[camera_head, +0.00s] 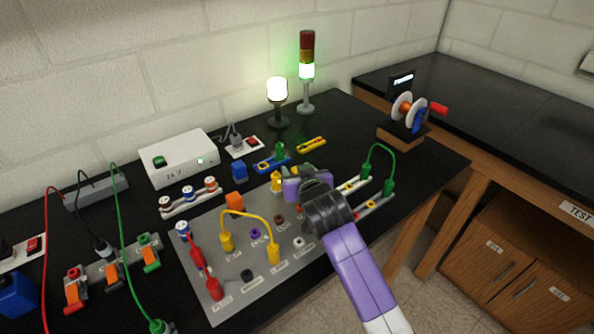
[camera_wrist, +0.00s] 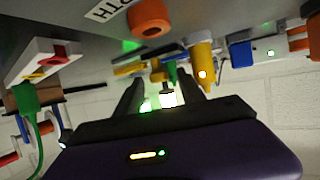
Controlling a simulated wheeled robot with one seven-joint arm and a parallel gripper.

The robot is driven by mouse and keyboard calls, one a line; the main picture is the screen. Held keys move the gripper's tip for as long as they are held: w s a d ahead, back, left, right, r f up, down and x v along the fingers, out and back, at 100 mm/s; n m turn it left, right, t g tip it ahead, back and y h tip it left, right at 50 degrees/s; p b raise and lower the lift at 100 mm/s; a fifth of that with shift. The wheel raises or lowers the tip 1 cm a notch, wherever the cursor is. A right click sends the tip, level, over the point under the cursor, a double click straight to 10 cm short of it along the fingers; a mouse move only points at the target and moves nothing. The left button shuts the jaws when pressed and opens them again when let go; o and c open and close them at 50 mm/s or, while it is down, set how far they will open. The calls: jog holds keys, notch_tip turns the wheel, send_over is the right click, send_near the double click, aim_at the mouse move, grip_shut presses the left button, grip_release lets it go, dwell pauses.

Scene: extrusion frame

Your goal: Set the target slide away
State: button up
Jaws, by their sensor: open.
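No object that I can single out as the target slide shows in either view. My gripper (camera_head: 283,181) is above the back right part of the grey panel (camera_head: 212,243), beside a yellow plug (camera_head: 277,181). In the wrist view my gripper (camera_wrist: 160,93) has its two dark fingers apart, with nothing clearly held between them. The yellow plug also shows in the wrist view (camera_wrist: 203,65), beside one finger. My arm hides the right part of the panel in the head view.
A white 24 V box (camera_head: 180,158) and lit lamps (camera_head: 277,91) stand at the back. Green (camera_head: 389,188), red (camera_head: 216,288) and yellow plugs (camera_head: 227,241) with looping cables crowd the table. A spool stand (camera_head: 402,132) is at the right; the right bench top (camera_head: 500,110) is mostly clear.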

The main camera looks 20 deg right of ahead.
grip_shut()
dwell(1.5)
